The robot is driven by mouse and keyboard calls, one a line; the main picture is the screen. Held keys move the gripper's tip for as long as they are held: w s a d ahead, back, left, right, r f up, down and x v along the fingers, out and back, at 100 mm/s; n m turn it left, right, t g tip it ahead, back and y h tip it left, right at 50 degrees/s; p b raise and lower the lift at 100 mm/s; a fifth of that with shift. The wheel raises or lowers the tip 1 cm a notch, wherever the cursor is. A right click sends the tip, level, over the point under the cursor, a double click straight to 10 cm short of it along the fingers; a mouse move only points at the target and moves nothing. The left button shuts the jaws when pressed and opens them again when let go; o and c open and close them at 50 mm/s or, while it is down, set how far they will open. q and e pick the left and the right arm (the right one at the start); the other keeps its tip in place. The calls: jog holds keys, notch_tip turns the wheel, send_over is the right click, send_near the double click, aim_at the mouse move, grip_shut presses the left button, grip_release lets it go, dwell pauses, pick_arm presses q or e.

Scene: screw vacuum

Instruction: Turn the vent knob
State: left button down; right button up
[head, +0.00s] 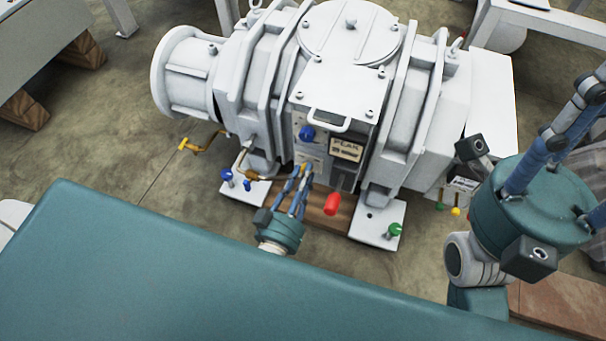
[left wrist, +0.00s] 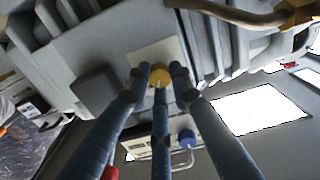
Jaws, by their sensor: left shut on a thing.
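A small yellow knob (left wrist: 159,75) sits on a pale plate on the front of the grey vacuum pump (head: 262,75). My left gripper (head: 303,172) reaches up to the pump front, below the blue knob (head: 307,133). In the left wrist view its three fingers (left wrist: 159,72) close around the yellow knob, with the tips against or very near the plate. The fingers partly hide the knob in the head view. No readable label shows whether it is the vent knob. My right gripper (head: 548,160) is raised at the right, away from the pump front; its fingertips are hard to make out.
A red knob (head: 332,204) stands just right of my left gripper. A labelled plate (head: 346,148) and a metal handle (head: 328,120) are above. A brass pipe (head: 203,143) sticks out at left. Green knob (head: 395,230) and blue knob (head: 227,174) flank the pump base.

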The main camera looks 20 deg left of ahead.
pick_arm(q)
jog(key=c, duration=1.6)
grip_release()
jog(key=shift+c, duration=0.2)
jog(key=shift+o, duration=0.6)
jog(key=s, duration=0.7)
jog(key=shift+s+a, duration=0.15)
jog(key=shift+s, duration=0.1)
